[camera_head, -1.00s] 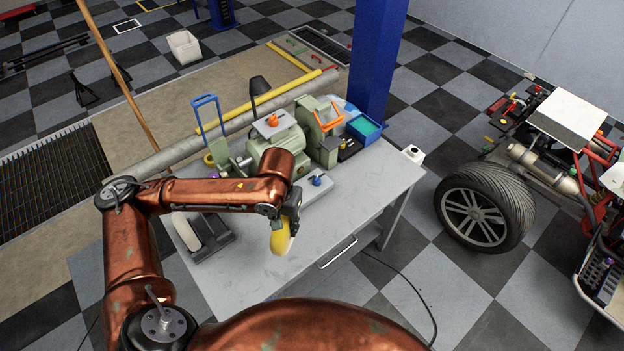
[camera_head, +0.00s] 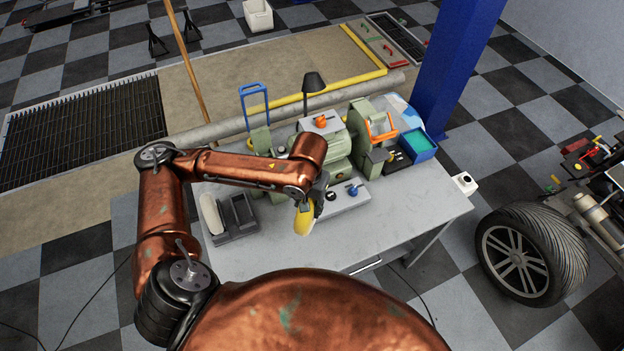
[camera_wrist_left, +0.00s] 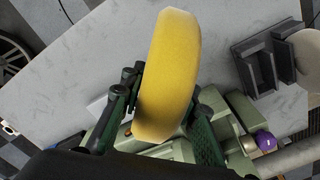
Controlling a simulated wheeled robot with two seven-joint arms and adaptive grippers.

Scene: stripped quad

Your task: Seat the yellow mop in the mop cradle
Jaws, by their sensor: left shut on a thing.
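The yellow mop (camera_head: 303,220) is a thick, soft disc standing on edge, seen large in the left wrist view (camera_wrist_left: 167,70). My left gripper (camera_head: 310,200) is shut on it, a finger on each side (camera_wrist_left: 165,105), and holds it over the front part of the bench. The mop cradle, a dark grey slotted block (camera_head: 236,232), sits on the bench to the left of the mop. It shows at the upper right in the wrist view (camera_wrist_left: 262,85). A cream mop (camera_head: 211,213) stands in its left side. The gap between yellow mop and cradle is clear. My right gripper is out of view.
The grey bench (camera_head: 410,215) has a green grinder (camera_head: 338,148) behind the mop. A blue bin (camera_head: 418,145) stands at the right and a blue-handled frame (camera_head: 254,100) at the back. The bench's front right is bare. A purple knob (camera_wrist_left: 265,141) shows near the cradle.

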